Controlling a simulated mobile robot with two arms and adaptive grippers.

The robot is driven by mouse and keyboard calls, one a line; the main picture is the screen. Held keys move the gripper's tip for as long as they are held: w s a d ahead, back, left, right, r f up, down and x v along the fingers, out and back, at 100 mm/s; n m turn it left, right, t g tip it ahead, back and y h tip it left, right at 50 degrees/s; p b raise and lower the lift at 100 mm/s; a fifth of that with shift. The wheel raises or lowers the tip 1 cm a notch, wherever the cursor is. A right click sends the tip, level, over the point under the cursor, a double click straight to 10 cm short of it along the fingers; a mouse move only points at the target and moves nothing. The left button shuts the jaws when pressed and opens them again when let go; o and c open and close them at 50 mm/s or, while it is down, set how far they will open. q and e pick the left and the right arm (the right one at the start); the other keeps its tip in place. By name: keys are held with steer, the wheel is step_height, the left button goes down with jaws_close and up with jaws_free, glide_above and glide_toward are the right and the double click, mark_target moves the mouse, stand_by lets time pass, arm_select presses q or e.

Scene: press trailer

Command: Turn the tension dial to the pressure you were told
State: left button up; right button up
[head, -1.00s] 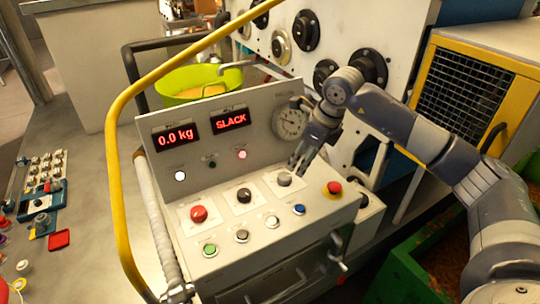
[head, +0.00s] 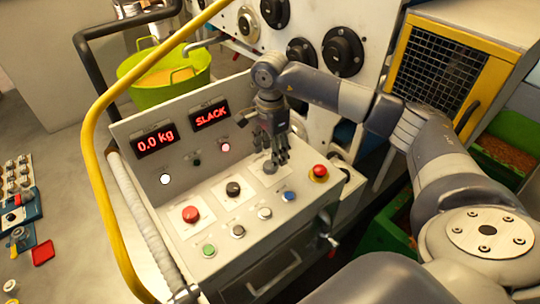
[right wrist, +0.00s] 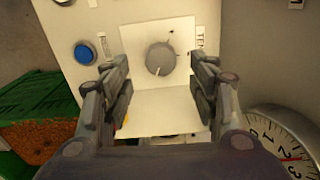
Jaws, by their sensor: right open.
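The tension dial is a grey round knob (right wrist: 160,59) on a white square plate in the right wrist view. In the head view the knob (head: 270,167) is partly covered by my gripper. My right gripper (head: 278,158) points down over the knob, and its two open fingers (right wrist: 160,85) stand on either side of it in the right wrist view, apart from it. I cannot tell the exact height of the fingertips above the plate. Red displays read 0.0 kg (head: 155,139) and SLACK (head: 210,115). My left gripper is not in view.
The panel also holds a red button (head: 190,214), a black knob (head: 233,188), a blue button (head: 289,196) and a red emergency stop (head: 319,171). A dial gauge (right wrist: 285,145) is near the gripper. A yellow rail (head: 90,150) curves along the panel's left side.

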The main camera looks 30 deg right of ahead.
mark_target(270, 161)
steer(key=shift+f+p, duration=0.55)
steer(key=shift+f, duration=1.5)
steer(key=shift+w, duration=0.1)
steer(key=c, duration=1.1)
